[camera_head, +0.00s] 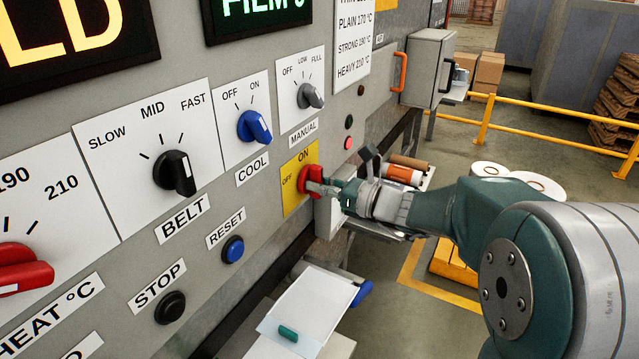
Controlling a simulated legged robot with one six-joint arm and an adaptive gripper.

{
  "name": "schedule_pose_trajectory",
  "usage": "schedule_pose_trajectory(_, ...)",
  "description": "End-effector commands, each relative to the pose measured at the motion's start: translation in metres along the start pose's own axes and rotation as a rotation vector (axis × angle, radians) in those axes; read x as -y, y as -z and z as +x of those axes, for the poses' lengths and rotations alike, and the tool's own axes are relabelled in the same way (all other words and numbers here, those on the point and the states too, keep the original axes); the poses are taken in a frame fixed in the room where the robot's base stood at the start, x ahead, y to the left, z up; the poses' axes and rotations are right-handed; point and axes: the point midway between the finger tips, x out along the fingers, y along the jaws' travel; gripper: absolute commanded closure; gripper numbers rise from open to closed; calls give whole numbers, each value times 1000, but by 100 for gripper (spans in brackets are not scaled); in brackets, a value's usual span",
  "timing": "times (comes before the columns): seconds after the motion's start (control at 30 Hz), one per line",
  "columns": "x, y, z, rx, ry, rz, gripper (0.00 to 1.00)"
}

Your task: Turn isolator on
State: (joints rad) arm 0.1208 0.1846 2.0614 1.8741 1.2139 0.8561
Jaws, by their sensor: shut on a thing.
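The isolator is a red rotary knob (304,180) on a yellow plate (289,194) marked ON at the top and OFF at the left. It sits on the grey panel right of the COOL and RESET labels. My gripper (318,188) reaches in from the right and is shut on the red knob. The fingers cover part of the knob, so I cannot tell which mark it points to. My arm fills the lower right of the view.
Close by on the panel are the blue COOL knob (255,127), the grey MANUAL knob (310,96), the black BELT knob (175,173) and the blue RESET button (233,249). A white tray (312,300) juts out below. A yellow railing (545,132) stands behind at right.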

Motion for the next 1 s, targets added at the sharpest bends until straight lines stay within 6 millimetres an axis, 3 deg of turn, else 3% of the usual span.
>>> schedule_pose_trajectory(0.27, 0, 3, 0, -7, 1, 5, 100)
schedule_pose_trajectory(0.3, 0, 3, 0, -6, 1, 5, 56)
schedule_pose_trajectory(0.33, 0, 3, 0, -6, 1, 5, 43)
schedule_pose_trajectory(0.37, 0, 3, 0, -5, 1, 4, 40)
schedule_pose_trajectory(0.77, 1, 0, -3, -1, 2, 0, 40)
schedule_pose_trajectory(1.0, 2, 1, -41, -2, 6, -1, 40)
